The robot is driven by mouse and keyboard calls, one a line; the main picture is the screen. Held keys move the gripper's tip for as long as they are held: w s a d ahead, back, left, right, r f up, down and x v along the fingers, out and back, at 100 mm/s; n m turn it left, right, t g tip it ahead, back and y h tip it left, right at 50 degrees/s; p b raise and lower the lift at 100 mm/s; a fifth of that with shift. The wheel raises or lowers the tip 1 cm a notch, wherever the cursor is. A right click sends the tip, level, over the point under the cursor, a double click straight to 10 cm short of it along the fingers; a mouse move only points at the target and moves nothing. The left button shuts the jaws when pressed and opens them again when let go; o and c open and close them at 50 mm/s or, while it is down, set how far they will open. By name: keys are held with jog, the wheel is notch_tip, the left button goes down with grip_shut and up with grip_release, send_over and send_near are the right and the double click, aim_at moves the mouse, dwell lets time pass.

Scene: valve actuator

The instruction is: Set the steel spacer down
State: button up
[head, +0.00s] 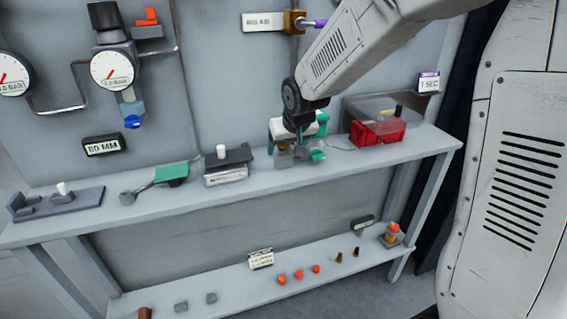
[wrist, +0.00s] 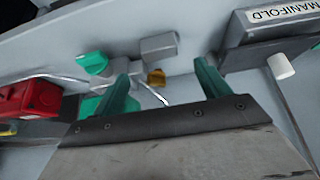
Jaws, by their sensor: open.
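My gripper (head: 300,148) is low over the upper shelf, left of the red box. In the wrist view its two green fingers (wrist: 163,68) stand wide apart with nothing clamped between them. A plain grey block (wrist: 158,47), which may be the steel spacer, lies just beyond the fingertips. A small brass-coloured piece (wrist: 156,77) shows between the fingers. A green part (wrist: 92,61) is left of the grey block. In the head view my gripper partly hides these parts, and I cannot tell exactly what each one rests on.
The red box (head: 378,132) stands right of my gripper. The manifold block (head: 229,165) with a white knob is to the left, then a green-handled tool (head: 170,174). Gauges and pipes hang on the wall behind. The lower shelf (head: 230,293) holds several small parts.

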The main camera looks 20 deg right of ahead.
aim_at(284, 159)
jog(key=x, duration=0.6)
jog(key=shift+s+f, duration=0.25)
jog(key=shift+s, duration=0.05)
jog(key=shift+r, duration=0.1)
jog(key=c, duration=1.4)
jog(key=shift+r, duration=0.1)
